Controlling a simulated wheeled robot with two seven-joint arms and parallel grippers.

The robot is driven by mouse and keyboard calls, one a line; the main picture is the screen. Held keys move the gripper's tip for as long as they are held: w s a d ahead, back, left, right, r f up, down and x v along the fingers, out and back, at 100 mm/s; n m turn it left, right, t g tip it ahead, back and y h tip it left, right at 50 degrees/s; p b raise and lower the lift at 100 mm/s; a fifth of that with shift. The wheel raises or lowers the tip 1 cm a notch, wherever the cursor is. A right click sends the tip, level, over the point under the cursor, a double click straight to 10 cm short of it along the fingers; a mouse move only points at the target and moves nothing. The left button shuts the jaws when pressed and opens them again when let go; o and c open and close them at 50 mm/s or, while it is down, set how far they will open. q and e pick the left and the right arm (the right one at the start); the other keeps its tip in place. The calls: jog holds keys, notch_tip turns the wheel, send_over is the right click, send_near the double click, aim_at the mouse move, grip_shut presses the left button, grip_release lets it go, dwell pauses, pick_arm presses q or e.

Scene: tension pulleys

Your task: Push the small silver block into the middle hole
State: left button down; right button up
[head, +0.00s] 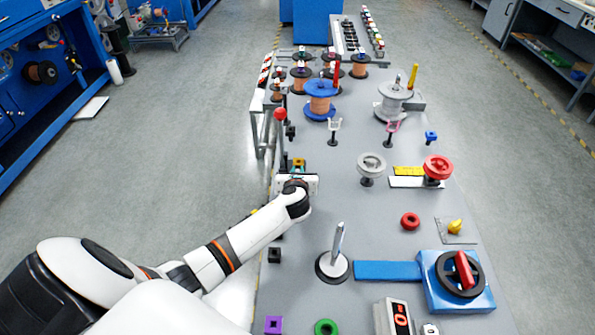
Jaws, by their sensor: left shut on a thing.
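My left gripper (297,178) is over the left edge of the grey table in the head view, seen from behind. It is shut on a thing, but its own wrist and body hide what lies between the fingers. I cannot make out the small silver block; it may be behind the gripper. A small yellow and teal piece (299,163) shows just beyond the gripper. I cannot tell where the middle hole is. My right gripper is not in view.
The grey table (335,205) has free room right of the gripper. A red-knobbed lever (280,114) stands beyond it. A spindle on a round base (332,265) stands nearer. A red handwheel (437,168), a blue spool (320,97) and a blue crank unit (440,294) are around.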

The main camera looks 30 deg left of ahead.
pick_arm(q)
jog(key=shift+s+d+f, duration=0.1)
jog(key=shift+s+f, duration=0.1)
jog(key=shift+f, duration=0.25)
dwell(0.5)
jog(key=c, duration=1.3)
grip_release()
jog(key=shift+f, duration=0.1)
jog(key=shift+c, duration=0.2)
jog(key=shift+s, duration=0.1)
jog(key=shift+s+d, duration=0.1)
jog(key=shift+d, duration=0.1)
jog(key=r+v, duration=0.1)
jog(key=v, duration=1)
jog(key=shift+p, duration=0.4)
jog(key=shift+s+r, duration=0.1)
jog(key=shift+s, duration=0.05)
